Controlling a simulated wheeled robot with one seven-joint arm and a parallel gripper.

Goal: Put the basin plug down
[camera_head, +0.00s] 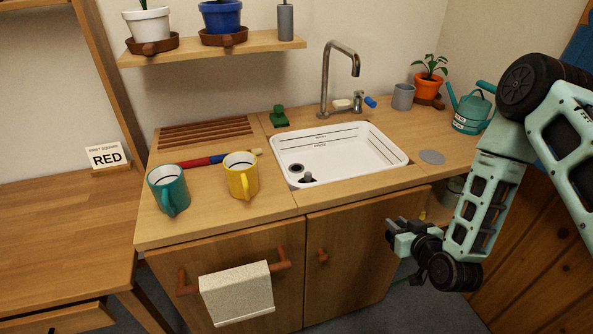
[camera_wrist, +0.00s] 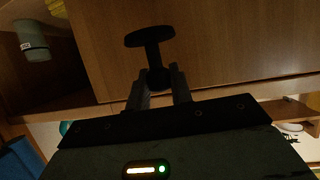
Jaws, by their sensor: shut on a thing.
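My gripper (camera_head: 392,232) is shut on a dark T-shaped piece, which I take to be the basin plug (camera_wrist: 150,38); its stem is between the fingers in the wrist view and its wide end points away from them. In the head view my gripper is low, in front of the cabinet and below the counter's front edge, and the plug is hard to make out there. The white basin (camera_head: 345,152) is set in the counter, up and left of my gripper. A dark round drain (camera_head: 297,167) and a small grey upright piece (camera_head: 308,179) show at its near left.
A teal mug (camera_head: 168,189) and a yellow mug (camera_head: 241,175) stand left of the basin. A grey disc (camera_head: 432,157) lies on the counter to its right, near a watering can (camera_head: 471,112). A towel (camera_head: 237,292) hangs on the cabinet front. The front right counter is mostly clear.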

